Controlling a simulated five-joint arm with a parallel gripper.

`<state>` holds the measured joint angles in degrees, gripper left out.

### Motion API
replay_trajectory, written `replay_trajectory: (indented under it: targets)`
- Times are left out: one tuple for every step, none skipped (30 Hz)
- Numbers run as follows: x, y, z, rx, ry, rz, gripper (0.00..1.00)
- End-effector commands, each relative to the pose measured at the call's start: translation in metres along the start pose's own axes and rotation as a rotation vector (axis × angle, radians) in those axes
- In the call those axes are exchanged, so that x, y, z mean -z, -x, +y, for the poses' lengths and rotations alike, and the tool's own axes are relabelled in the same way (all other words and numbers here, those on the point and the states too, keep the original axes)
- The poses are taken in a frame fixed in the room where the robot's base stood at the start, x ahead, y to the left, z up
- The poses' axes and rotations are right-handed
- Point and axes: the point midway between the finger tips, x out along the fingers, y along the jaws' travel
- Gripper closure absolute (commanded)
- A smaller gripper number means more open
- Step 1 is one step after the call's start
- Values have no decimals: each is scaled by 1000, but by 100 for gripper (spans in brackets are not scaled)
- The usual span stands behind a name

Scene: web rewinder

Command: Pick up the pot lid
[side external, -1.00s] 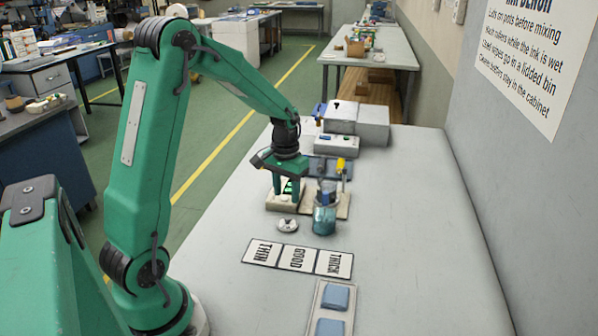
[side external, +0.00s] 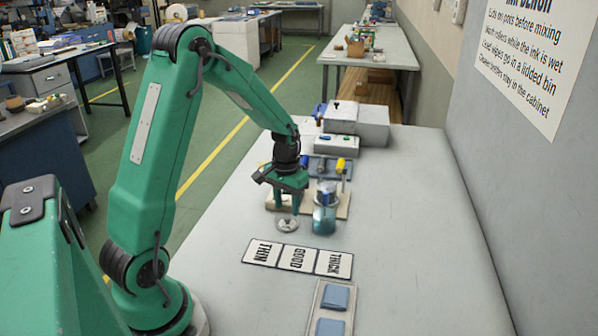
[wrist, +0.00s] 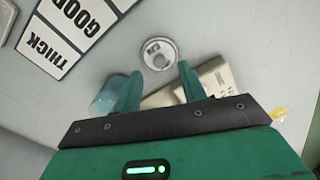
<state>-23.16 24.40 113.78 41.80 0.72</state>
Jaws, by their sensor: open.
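My gripper (side external: 286,211) is open and empty, pointing down, just above and behind the lid. In the wrist view my gripper's two fingers (wrist: 159,74) stand apart, with the pot (wrist: 107,94) close beside the left finger.
THIN, GOOD and THICK cards (side external: 297,258) lie in front of the lid. A tray with blue pads (side external: 320,296) is nearer the camera. A pale board (side external: 343,207) lies behind the pot, with grey boxes (side external: 358,123) farther back. The bench's right side is clear.

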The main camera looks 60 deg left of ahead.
Motion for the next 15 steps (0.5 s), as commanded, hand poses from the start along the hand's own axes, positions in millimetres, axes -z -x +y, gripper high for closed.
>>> replay_trajectory:
  targets:
    - [-1, -7, 0, 0, 0, -3, 59]
    - [-1, -11, 1, 0, 0, -4, 59]
    - [-1, -15, 1, 0, 0, -4, 59]
    - [-1, -19, 1, 0, 0, -4, 59]
    - [-1, -22, 1, 0, 0, -4, 59]
    - [-1, -26, 1, 0, 0, -4, 59]
    - [-1, -29, 1, 0, 0, -3, 59]
    - [0, -31, 1, 0, 0, -3, 59]
    - [0, -34, 1, 0, -1, -3, 59]
    - [-1, -36, 1, 0, -1, -3, 59]
    - [-1, -36, 1, 0, -1, -3, 59]
    - [0, -37, 1, 0, -1, -2, 59]
    - [0, -38, 1, 0, -1, -2, 59]
    - [0, -38, 1, 0, -1, -1, 59]
    - [0, -38, 1, 0, -1, -1, 59]
